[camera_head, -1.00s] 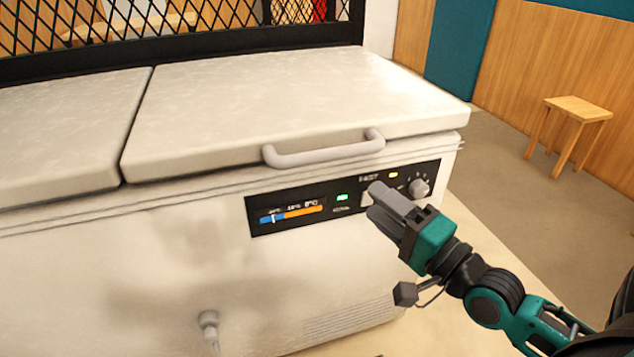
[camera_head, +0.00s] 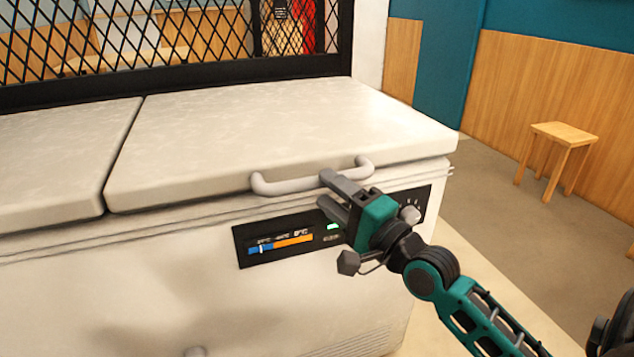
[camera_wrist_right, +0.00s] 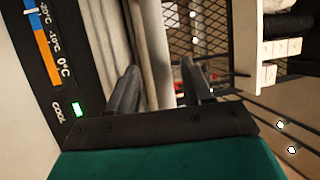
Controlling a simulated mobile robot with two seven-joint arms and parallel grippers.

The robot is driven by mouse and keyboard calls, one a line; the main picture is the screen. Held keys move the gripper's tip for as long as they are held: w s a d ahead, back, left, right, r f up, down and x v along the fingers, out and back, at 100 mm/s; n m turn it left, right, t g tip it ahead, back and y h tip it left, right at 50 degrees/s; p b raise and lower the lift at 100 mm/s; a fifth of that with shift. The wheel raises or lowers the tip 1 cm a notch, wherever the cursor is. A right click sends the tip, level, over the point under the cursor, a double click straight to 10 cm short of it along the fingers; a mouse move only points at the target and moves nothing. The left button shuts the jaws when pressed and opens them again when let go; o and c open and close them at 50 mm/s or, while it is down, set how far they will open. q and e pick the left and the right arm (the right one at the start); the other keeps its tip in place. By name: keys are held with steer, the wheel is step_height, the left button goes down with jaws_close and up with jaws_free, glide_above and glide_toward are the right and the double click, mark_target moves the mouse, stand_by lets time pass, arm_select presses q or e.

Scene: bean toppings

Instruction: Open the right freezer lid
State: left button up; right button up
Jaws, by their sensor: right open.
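The right freezer lid (camera_head: 270,125) is a pale, mottled slab lying shut on the white chest freezer (camera_head: 150,300). Its light grey bar handle (camera_head: 288,186) sticks out from the lid's front edge. My right gripper (camera_head: 322,190) is open and empty at the right part of this handle, one finger close to the bar and the other lower. The head view does not clearly show whether they touch. In the right wrist view the open fingers (camera_wrist_right: 160,78) point at pale vertical bands by the lid's edge. My left gripper is out of view.
The left lid (camera_head: 55,165) lies shut beside the right one. A dark control panel (camera_head: 285,243) sits below the handle, partly behind my gripper. A black mesh screen (camera_head: 190,80) stands behind the lids. A wooden stool (camera_head: 563,133) stands on open floor at right.

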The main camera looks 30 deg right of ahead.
mark_target(322, 186)
steer(key=shift+x, duration=2)
steer(key=shift+c, duration=0.3)
jaws_close()
